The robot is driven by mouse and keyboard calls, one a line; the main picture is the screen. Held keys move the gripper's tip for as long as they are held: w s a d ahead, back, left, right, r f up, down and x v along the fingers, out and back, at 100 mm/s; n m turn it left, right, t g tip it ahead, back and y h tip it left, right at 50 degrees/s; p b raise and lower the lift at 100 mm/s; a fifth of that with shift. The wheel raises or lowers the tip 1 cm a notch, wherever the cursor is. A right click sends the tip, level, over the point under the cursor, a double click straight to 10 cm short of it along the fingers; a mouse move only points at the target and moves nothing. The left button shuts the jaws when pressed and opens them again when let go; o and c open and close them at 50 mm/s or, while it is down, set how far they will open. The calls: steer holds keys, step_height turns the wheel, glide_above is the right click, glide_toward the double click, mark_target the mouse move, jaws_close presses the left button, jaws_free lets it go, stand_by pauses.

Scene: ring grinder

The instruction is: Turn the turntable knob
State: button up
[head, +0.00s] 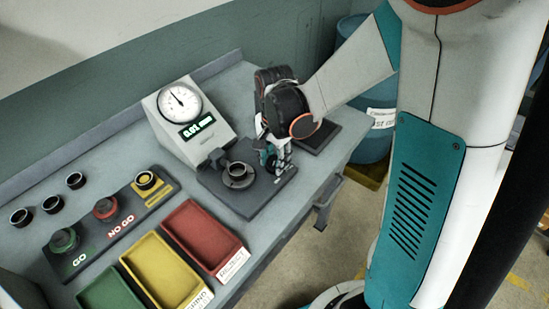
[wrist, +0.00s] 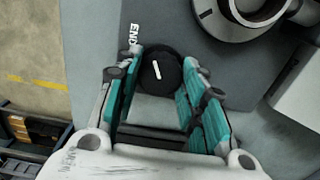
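The turntable knob (wrist: 160,74) is a round black knob with a white line on top, beside the letters END on a grey base plate. A dark metal ring (head: 239,172) sits on the turntable left of my gripper.
A dial gauge box (head: 190,118) reading 0.01 mm stands behind the plate. Red (head: 190,207), yellow (head: 136,240) and green (head: 93,286) trays lie in front. A GO/NO GO gauge block (head: 122,212) and several loose rings (head: 76,180) are at left. A blue barrel (head: 372,148) stands beyond the bench.

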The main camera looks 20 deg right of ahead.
steer(key=o, duration=0.5)
steer(key=shift+c, duration=0.2)
step_height(320, 180, up, 12)
steer(key=shift+s, duration=0.1)
stand_by(0.4)
steer(key=s+r+n+t, duration=0.4)
steer(key=s+n+t, duration=0.3)
steer(key=s+n, duration=0.5)
steer(key=shift+s+r, duration=0.15)
steer(key=shift+s, duration=0.35)
stand_by(1.0)
